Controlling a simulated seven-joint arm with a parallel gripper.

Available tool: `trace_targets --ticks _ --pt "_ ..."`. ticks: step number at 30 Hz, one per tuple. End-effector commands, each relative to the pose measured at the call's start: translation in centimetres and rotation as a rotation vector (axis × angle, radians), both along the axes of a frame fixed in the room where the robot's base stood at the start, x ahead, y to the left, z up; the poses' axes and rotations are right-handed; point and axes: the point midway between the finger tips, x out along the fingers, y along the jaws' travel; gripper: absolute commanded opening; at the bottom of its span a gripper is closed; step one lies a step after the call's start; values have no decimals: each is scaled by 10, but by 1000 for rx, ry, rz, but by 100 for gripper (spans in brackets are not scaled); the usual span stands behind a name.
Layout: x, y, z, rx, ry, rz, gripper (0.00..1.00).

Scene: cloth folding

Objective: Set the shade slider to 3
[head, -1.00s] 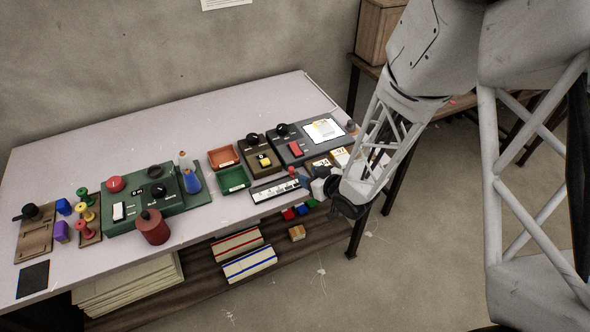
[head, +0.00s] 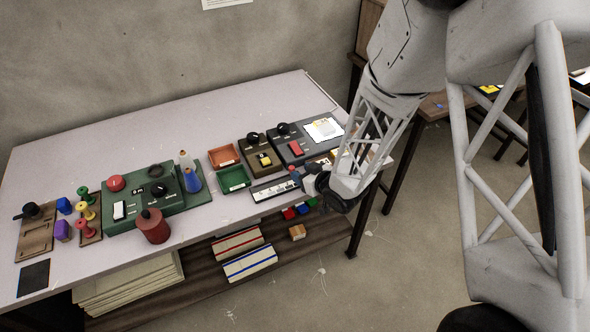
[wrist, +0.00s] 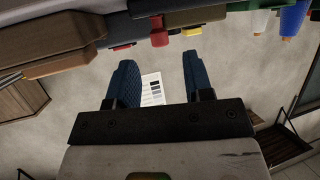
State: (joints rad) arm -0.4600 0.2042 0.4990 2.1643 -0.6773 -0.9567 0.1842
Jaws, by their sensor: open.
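A dark-framed white strip with marks (head: 274,190), which looks like the shade slider, lies near the front edge of the table. A small red-topped knob (head: 292,169) stands by its right end; the marks are too small to read. My gripper (head: 308,179) is just right of the strip, at the front edge, partly hidden by my own wrist. In the wrist view my gripper (wrist: 156,82) has its two blue fingers wide apart with nothing held. A red piece (wrist: 158,36) shows above and between the fingers, apart from them; I cannot tell whether it is the knob.
A black control box with a red switch (head: 296,148), a brown box with a yellow switch (head: 264,160), an orange tray (head: 222,155) and a green tray (head: 233,179) stand close by. A shade chart (wrist: 153,88) is in the wrist view. The table's back is clear.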

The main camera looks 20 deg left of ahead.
Motion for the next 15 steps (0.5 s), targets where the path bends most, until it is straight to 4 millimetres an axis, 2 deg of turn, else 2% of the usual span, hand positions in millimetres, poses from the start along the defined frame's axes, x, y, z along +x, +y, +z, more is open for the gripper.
trace_targets --ticks 6,15 --pt "10 18 -8 0 0 2 47" --pt "19 32 -15 0 0 0 47"
